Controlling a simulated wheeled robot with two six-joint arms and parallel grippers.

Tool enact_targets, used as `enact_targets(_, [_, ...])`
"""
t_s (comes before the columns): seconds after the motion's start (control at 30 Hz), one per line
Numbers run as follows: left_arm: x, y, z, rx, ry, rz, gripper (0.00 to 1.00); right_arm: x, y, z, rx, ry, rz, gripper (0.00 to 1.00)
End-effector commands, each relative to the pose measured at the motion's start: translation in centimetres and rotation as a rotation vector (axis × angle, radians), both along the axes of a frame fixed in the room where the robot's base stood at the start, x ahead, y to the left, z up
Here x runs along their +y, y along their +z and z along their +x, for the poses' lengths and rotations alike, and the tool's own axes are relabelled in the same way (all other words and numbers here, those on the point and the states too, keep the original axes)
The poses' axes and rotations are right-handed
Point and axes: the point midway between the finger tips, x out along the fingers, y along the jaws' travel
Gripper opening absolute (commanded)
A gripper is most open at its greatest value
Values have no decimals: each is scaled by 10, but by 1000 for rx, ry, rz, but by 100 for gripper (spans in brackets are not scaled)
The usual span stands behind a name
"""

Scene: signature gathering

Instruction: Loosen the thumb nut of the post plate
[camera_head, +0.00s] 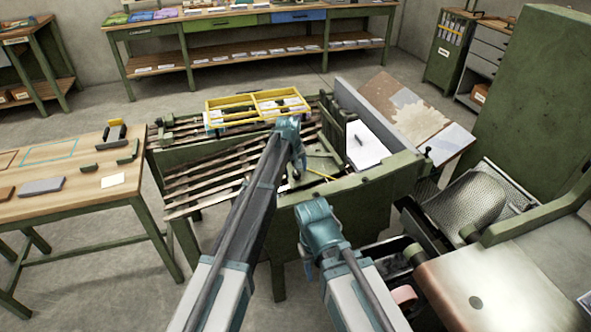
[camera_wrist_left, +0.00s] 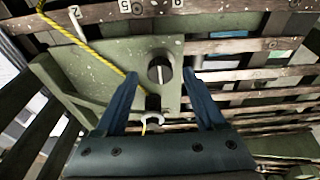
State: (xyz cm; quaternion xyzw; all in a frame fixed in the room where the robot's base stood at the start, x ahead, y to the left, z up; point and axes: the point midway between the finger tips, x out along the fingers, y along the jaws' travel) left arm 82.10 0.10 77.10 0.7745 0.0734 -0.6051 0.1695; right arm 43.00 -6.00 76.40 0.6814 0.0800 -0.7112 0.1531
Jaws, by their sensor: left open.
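The post plate (camera_wrist_left: 110,65) is a green, speckled plate filling the upper middle of the left wrist view. The thumb nut (camera_wrist_left: 155,70) looks like a dark round knob on the plate. My left gripper (camera_wrist_left: 161,74) is open, with one blue finger on each side of the knob; I cannot tell whether either touches it. In the head view my left gripper (camera_head: 297,158) is over the slatted bench and hides the nut. My right gripper (camera_head: 308,268) hangs at the bench's near side, its fingers mostly hidden by its own wrist.
A yellow frame (camera_head: 255,107) stands on the bench's far side. A white paper stack (camera_head: 366,146) lies right of the left gripper. A side table (camera_head: 90,205) stands left.

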Motion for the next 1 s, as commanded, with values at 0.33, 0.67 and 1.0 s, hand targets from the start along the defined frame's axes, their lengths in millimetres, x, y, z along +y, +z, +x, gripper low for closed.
enact_targets(0.33, [15,20,-43,0,1,0,72,0,21,0,0,0,0,50])
enact_targets(0.67, [38,20,-109,0,1,0,72,0,20,0,0,0,0,50])
enact_targets(1.0, [42,20,-119,0,0,0,72,0,20,0,0,0,0,50])
